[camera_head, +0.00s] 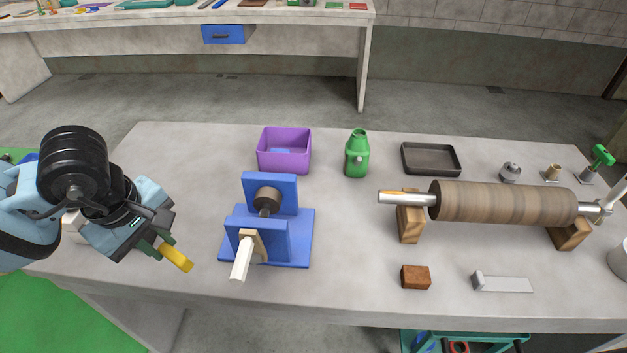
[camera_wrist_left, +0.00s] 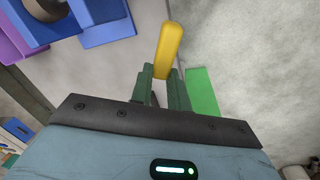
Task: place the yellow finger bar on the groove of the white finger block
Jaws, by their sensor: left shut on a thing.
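The yellow finger bar (camera_head: 177,258) is held by one end in my left gripper (camera_head: 157,248), which is shut on it. The bar points down and right, left of the blue stand. In the left wrist view the bar (camera_wrist_left: 168,48) sticks out beyond the green fingers of my left gripper (camera_wrist_left: 159,75). A whitish bar with a raised left end (camera_head: 503,283) lies at the front right of the table. A small white piece (camera_head: 72,220) shows partly behind my left arm. I cannot tell which is the white finger block, and no groove shows clearly. My right gripper is out of view.
The blue stand (camera_head: 300,240) with a pale handle stands just right of the bar. A purple bin (camera_head: 284,152), green bottle (camera_head: 357,155) and dark tray (camera_head: 431,159) are behind. A large roller (camera_head: 503,203) rests on wooden supports; a brown block (camera_head: 415,277) lies in front.

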